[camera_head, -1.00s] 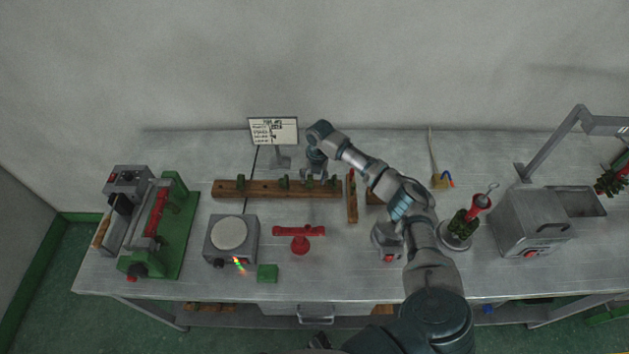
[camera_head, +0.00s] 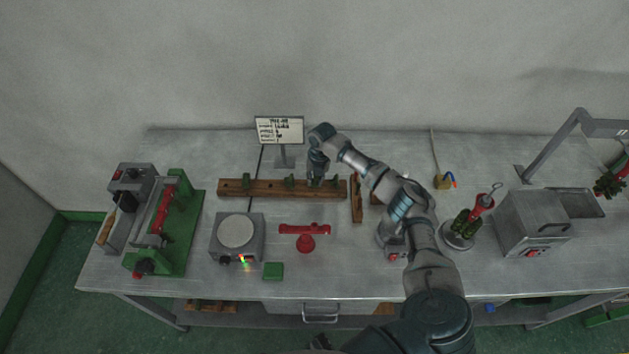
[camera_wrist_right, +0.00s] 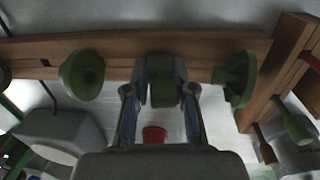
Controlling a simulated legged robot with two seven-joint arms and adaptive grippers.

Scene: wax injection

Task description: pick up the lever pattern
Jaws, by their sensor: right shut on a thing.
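The lever pattern appears to be the green piece (camera_wrist_right: 163,80) between my right gripper's fingers in the right wrist view, at the wooden rack. My right gripper (camera_wrist_right: 160,98) is shut on this piece, with a finger on each side. In the head view, my right gripper (camera_head: 316,176) reaches down to the rack from behind, and the held piece is mostly hidden there. I cannot tell whether the piece is clear of the rack. My left gripper is not clearly seen.
The long wooden rack (camera_head: 265,187) bears other green patterns, with close neighbours (camera_wrist_right: 82,75) and (camera_wrist_right: 240,78) on either side of my fingers. A sign (camera_head: 280,131) stands behind. A red stand (camera_head: 305,242), hot plate (camera_head: 236,250) and green block (camera_head: 273,271) are in front.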

